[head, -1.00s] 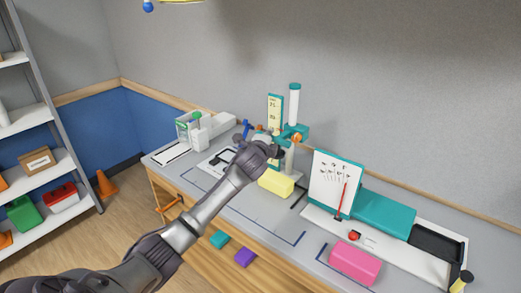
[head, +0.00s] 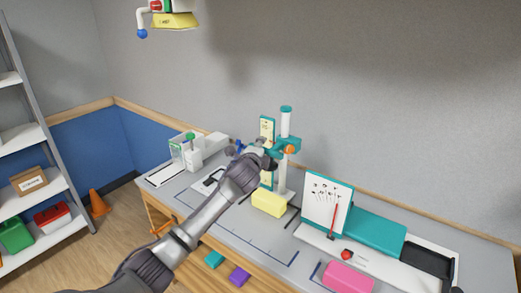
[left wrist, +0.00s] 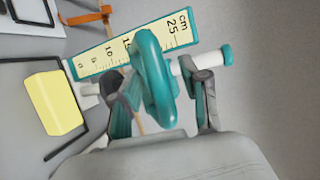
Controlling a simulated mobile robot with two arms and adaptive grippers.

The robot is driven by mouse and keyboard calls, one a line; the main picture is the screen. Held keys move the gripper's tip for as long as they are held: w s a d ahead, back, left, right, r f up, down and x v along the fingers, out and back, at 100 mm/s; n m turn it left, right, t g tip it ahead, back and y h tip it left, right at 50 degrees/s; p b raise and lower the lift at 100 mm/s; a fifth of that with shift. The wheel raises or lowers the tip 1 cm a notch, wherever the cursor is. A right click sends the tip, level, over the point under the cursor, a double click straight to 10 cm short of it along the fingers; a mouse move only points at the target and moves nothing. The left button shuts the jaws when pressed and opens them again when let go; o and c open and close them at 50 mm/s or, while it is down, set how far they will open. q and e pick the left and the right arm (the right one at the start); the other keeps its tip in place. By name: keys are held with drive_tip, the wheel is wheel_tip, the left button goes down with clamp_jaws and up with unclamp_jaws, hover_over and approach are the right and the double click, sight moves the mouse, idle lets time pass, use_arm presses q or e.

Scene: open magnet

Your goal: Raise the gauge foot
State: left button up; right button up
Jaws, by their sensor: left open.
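The height gauge stands on the bench with a white column (head: 284,128), a teal cap and a yellow scale (head: 267,130). In the left wrist view the scale (left wrist: 135,43) carries cm marks. A teal carriage (head: 289,145) with an orange knob sits on the column. A rounded teal handle (left wrist: 150,70) shows between the spread fingers of my left gripper (left wrist: 158,84). That gripper (head: 265,158) is open at the gauge; I cannot tell whether it touches. The gauge foot is not clearly visible. My right gripper is not in view.
A yellow block (head: 268,203) lies before the gauge. A white board (head: 326,200), a teal case (head: 374,238) and a pink block (head: 347,277) are to the right. White containers (head: 212,146) stand at the left. A yellow sign (head: 172,20) hangs above. The front middle of the bench is clear.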

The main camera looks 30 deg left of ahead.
use_arm(q)
drive_tip(key=shift+s, duration=0.1)
drive_tip(key=v, duration=1.2)
